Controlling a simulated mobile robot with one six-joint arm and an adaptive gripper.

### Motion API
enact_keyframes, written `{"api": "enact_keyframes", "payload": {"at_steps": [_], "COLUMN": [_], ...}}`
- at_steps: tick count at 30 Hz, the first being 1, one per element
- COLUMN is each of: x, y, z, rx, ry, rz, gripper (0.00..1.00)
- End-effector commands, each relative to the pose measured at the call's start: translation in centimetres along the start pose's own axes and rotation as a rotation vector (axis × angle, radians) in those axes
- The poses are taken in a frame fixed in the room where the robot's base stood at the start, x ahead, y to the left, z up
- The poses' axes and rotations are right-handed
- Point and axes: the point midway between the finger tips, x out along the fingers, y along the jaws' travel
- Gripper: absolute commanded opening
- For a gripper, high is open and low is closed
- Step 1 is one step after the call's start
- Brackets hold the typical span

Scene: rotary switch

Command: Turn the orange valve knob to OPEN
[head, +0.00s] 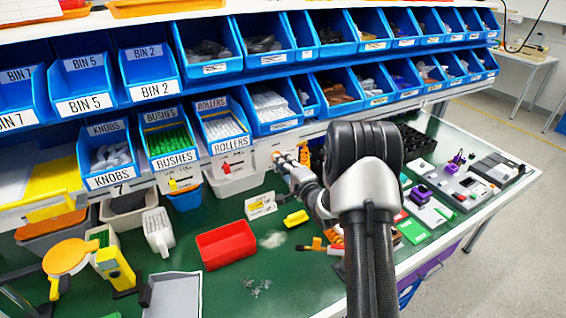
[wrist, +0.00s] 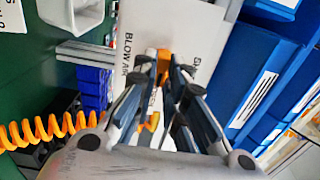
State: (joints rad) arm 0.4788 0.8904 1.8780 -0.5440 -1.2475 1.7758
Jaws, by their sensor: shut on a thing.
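The orange valve knob (wrist: 163,62) stands on a white plate (wrist: 128,78) in the wrist view. The plate carries the words "BLOW AIR"; more lettering on its right is partly covered by my fingers. My gripper (wrist: 164,74) is shut on the knob, one fingertip on each side of it. A second small orange part (wrist: 150,122) shows lower down between the fingers; I cannot tell what it belongs to. In the head view my gripper (head: 281,159) reaches the white plate under the shelf edge, and it hides most of the knob there. No OPEN mark is readable.
Blue bins (head: 272,108) line the shelves just above the plate. A red lever (head: 227,168) and a yellow one (head: 173,185) sit on neighbouring plates at left. A red tray (head: 225,245) and small parts lie on the green bench below. An orange coiled hose (wrist: 45,130) hangs nearby.

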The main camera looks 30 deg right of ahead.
Motion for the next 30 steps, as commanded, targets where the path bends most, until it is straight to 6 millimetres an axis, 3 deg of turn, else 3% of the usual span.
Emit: {"api": "enact_keyframes", "payload": {"at_steps": [9,20,23,30], "x": [0.0,-0.3,-1.3,-6.3], "y": [0.0,0.0,0.0,0.0], "z": [0.0,0.0,-0.1,-0.1], "rx": [0.0,0.0,0.001,0.002], "ry": [0.0,0.001,0.001,0.003], "rz": [-0.001,0.0,0.001,0.002], "gripper": [0.32,0.32,0.32,0.32]}}
